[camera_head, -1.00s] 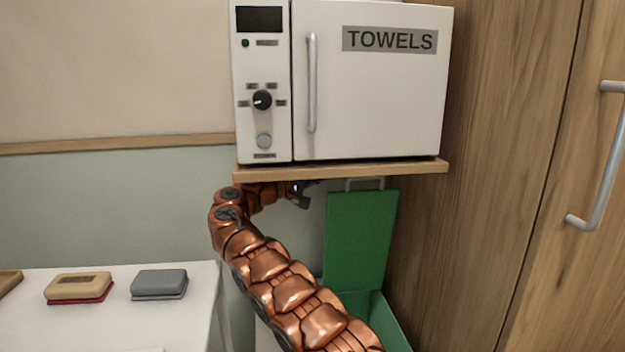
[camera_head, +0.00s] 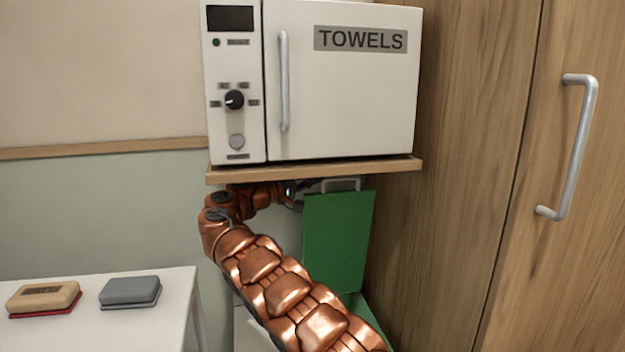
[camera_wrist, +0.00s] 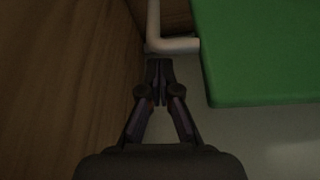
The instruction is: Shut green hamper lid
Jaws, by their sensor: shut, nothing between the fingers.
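The green hamper lid (camera_head: 337,240) stands open and upright under the shelf in the head view. Its grey handle (camera_head: 342,184) is along the top edge. A little of the green hamper body (camera_head: 356,304) shows below, mostly hidden behind my arm. My gripper (camera_head: 298,194) is at the lid's upper left corner, just under the shelf, and partly hard to make out. In the wrist view my gripper (camera_wrist: 160,66) is shut and empty. Its tips are right by the bent end of the handle (camera_wrist: 178,45), beside the lid (camera_wrist: 262,55); contact is unclear.
A wooden shelf (camera_head: 315,170) carrying the white TOWELS cabinet (camera_head: 345,95) is close above my gripper. A wooden wardrobe (camera_head: 450,140) with a bar handle (camera_head: 577,150) stands at right. A white table (camera_head: 110,325) at left holds a tan case (camera_head: 44,296) and a grey case (camera_head: 130,290).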

